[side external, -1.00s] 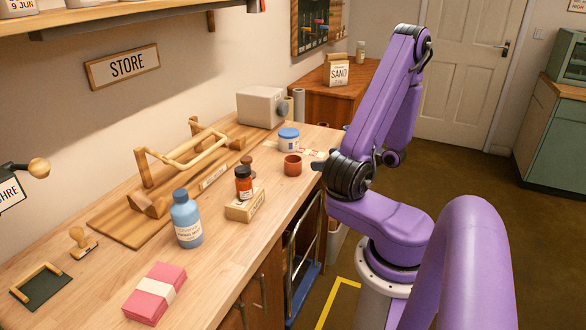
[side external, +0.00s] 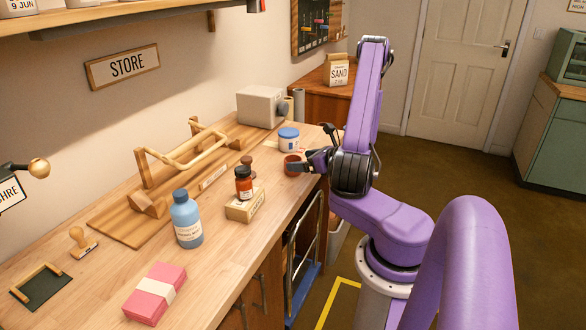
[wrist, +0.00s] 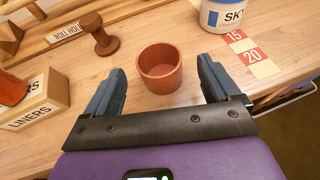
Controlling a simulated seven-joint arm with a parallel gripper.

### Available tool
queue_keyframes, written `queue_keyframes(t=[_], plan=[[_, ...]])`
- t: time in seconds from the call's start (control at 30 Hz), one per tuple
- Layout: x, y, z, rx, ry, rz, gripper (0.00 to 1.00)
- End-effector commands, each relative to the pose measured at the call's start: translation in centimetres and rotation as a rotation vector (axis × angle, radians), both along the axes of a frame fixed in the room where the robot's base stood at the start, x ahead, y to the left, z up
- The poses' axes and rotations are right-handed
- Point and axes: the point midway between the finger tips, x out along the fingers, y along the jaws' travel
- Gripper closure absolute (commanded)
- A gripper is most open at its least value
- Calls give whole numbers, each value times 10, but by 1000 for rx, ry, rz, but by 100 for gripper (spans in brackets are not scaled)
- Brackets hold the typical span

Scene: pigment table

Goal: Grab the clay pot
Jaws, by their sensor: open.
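The clay pot (wrist: 160,70) is a small, round, reddish-brown cup with an open top. It stands upright on the wooden bench, and in the side view the pot (side external: 291,164) is partly hidden by my gripper. My gripper (wrist: 162,82) is open, with one dark finger to the left of the pot and the other to its right in the wrist view. The pot lies between and slightly beyond the fingertips, with visible gaps on both sides. In the side view my gripper (side external: 300,160) is at the pot, by the bench's right edge.
A blue-lidded white jar (side external: 288,139) stands behind the pot. A numbered strip (wrist: 246,45) lies right of it. A wooden stamp (wrist: 98,34) and a box labelled LINERS (wrist: 35,105) are to the left, with a red-brown bottle (side external: 243,182) on the box. The bench edge is close.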

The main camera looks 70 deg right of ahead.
Motion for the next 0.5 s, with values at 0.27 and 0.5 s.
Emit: queue_keyframes(t=[0.27,0.5], plan=[[17,-3,-8,2,0,2,11],[46,-9,-25,-1,0,4,11]])
